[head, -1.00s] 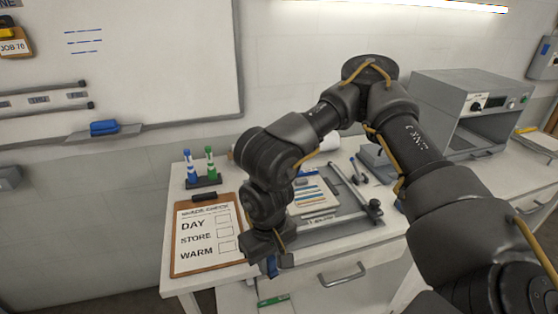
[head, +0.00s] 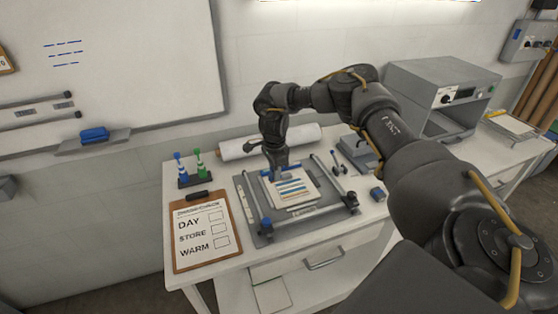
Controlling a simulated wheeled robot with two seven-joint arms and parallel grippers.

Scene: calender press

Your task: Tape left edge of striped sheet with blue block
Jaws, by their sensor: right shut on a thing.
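The striped sheet (head: 294,188), white with blue, orange and dark stripes, lies on the grey bed (head: 242,192) of the press. My right gripper (head: 273,177) points down at the sheet's far left corner. It is shut on a small blue block (head: 267,174), of which only a little blue shows by the fingertips. I cannot tell whether the block touches the sheet. The gripper hides part of the sheet's far left edge. My left gripper is not in view.
A white roll (head: 235,150) lies behind.

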